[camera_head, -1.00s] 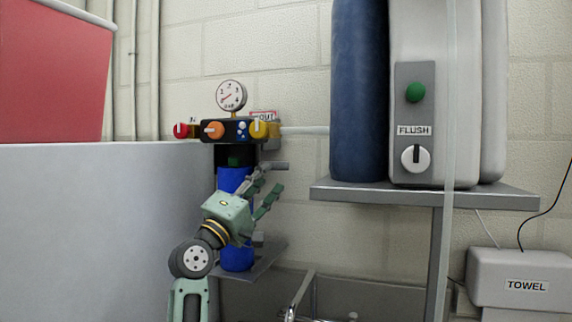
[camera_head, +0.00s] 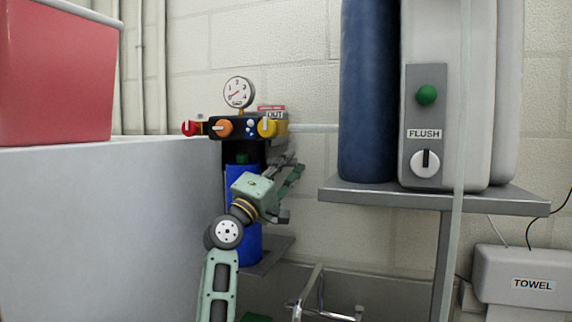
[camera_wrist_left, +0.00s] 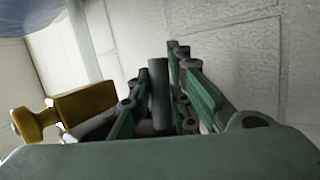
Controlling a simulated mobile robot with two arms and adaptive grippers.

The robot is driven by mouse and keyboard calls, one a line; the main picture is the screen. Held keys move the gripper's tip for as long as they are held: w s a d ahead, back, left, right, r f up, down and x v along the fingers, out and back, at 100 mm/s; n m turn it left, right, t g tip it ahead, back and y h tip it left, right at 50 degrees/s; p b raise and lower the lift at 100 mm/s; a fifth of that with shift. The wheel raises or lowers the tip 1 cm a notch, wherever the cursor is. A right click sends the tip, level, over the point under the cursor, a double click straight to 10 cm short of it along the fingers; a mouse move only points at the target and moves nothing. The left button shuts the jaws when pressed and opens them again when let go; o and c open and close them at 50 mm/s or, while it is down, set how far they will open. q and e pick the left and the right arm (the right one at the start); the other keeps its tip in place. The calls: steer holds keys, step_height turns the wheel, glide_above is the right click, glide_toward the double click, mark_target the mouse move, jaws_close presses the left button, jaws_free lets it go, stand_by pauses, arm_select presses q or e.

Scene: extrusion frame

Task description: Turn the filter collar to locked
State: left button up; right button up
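The blue filter housing (camera_head: 243,195) hangs under the valve manifold at centre left of the head view. Its black collar (camera_head: 232,152) has a green mark (camera_head: 242,158) on the front. A dark grey handle (camera_head: 284,160) sticks out to the right of the collar. My left gripper (camera_head: 284,174) is at this handle, partly hiding the housing. In the left wrist view a dark grey bar (camera_wrist_left: 159,90), seemingly the handle, stands between the green fingers. The fingers look apart, with a gap beside the bar; firm contact does not show. My right gripper is not in view.
Above the collar are a pressure gauge (camera_head: 239,92) and red (camera_head: 189,128), orange (camera_head: 221,128) and yellow (camera_head: 267,127) knobs. A grey shelf (camera_head: 440,199) with a tank and FLUSH panel (camera_head: 425,125) stands right. A grey block (camera_head: 110,220) is left.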

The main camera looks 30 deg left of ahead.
arm_select(q)
steer(key=shift+r, duration=0.1)
jaws_close()
steer(key=shift+s+r+h, duration=0.1)
steer(key=shift+s+h, duration=0.05)
steer(key=shift+h, duration=0.15)
steer(key=shift+s+b, duration=0.1)
steer(key=shift+b, duration=0.2)
